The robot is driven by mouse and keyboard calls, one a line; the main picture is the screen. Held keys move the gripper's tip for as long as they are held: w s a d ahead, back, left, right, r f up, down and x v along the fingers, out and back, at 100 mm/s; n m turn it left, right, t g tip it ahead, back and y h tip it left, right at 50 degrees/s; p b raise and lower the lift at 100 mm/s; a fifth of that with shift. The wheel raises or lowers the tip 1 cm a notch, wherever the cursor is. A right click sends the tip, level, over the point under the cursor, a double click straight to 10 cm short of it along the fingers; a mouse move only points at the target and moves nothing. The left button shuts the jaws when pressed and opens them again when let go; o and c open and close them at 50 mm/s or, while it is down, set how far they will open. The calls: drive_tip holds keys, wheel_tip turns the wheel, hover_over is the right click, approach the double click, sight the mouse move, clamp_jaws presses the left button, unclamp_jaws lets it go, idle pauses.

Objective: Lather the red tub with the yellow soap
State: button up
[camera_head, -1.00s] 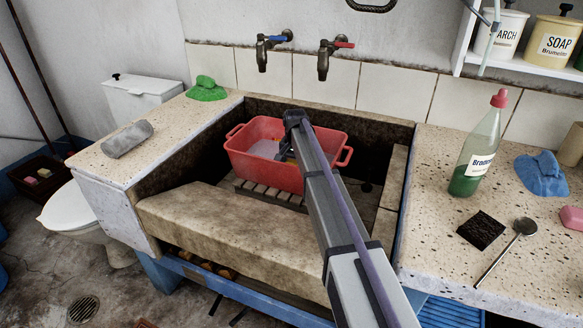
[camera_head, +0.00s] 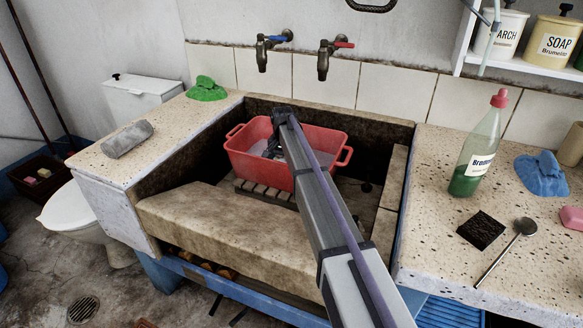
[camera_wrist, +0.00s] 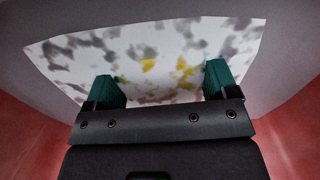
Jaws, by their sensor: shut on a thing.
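The red tub (camera_head: 262,175) stands in the stone trough, with pale, sudsy-looking contents in it. My gripper (camera_head: 272,149) is down inside the tub, left of the middle, in the head view. In the wrist view my gripper (camera_wrist: 162,80) has its green fingertips apart, with a white, grey-mottled surface across and beyond them. Yellow patches of the soap (camera_wrist: 150,66) show through that surface between and near the fingertips; the soap's outline is hidden. Red tub walls show at both sides of the wrist view. The soap cannot be made out in the head view.
The tub sits on a wooden slatted rack (camera_head: 270,194). Two taps (camera_head: 323,62) overhang the trough's back. On the right counter are a green bottle (camera_head: 478,145), a black sponge (camera_head: 481,230) and a blue cloth (camera_head: 542,175). A green cloth (camera_head: 206,90) lies at left.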

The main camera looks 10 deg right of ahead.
drive_tip(key=s+d, duration=0.2)
drive_tip(key=d, duration=0.1)
drive_tip(key=s+d, duration=0.1)
drive_tip(key=d, duration=0.1)
drive_tip(key=shift+s, duration=0.25)
drive_tip(key=shift+w+a, duration=0.6)
drive_tip(key=shift+a, duration=0.25)
drive_tip(key=shift+w+a, duration=0.55)
drive_tip(key=shift+a, duration=0.25)
drive_tip(key=shift+w+a, duration=0.6)
drive_tip(key=shift+a, duration=0.25)
drive_tip(key=shift+d, duration=0.1)
drive_tip(key=s+d, duration=0.2)
drive_tip(key=d, duration=0.1)
drive_tip(key=s+d, duration=0.1)
drive_tip(key=shift+s+d, duration=0.25)
drive_tip(key=shift+d, duration=0.15)
